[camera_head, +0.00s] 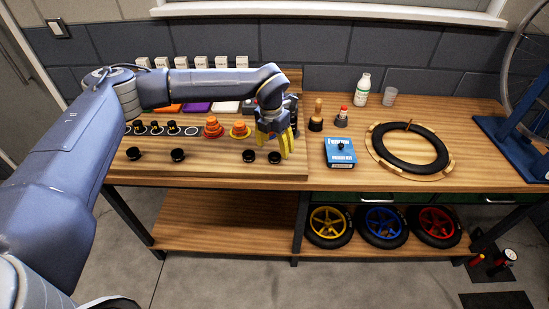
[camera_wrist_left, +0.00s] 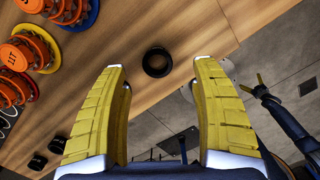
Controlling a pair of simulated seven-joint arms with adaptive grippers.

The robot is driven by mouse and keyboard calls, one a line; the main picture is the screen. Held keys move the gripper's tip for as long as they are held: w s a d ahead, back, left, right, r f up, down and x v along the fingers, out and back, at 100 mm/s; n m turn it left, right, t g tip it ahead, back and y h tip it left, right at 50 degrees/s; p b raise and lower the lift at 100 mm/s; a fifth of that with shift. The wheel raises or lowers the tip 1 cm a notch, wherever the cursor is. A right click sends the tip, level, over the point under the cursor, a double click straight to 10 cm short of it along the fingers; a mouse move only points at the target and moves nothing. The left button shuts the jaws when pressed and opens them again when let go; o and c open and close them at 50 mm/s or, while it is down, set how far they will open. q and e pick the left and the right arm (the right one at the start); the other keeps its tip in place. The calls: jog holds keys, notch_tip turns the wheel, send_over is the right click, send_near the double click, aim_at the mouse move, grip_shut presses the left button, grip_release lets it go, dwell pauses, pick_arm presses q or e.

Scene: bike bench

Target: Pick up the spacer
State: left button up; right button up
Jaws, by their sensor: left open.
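A black ring-shaped piece, which looks like the spacer (camera_wrist_left: 157,71), lies on the wooden surface close to its edge in the left wrist view. It appears between and beyond the yellow fingertips, apart from them. My left gripper (camera_head: 277,146) is open and empty, hanging over the front right part of the raised wooden board. In the head view two small black pieces lie near its fingers, one just left (camera_head: 249,156) and one by the fingertips (camera_head: 274,157). I cannot tell which of them is the ring. My right gripper is not in view.
Orange stepped parts (camera_head: 213,129) stand behind and left of the gripper. More black pieces (camera_head: 178,155) lie along the board's front. A blue box (camera_head: 340,153), a tyre on a wooden ring (camera_head: 384,148) and a white bottle (camera_head: 362,90) stand to the right.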

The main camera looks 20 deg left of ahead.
aim_at(274, 155)
pick_arm(q)
jog(key=shift+w+a+f, duration=0.1)
jog(key=shift+f, duration=1.15)
jog(key=shift+w+a+f, duration=0.1)
jog(key=shift+f, duration=1.15)
jog(key=c, duration=1.4)
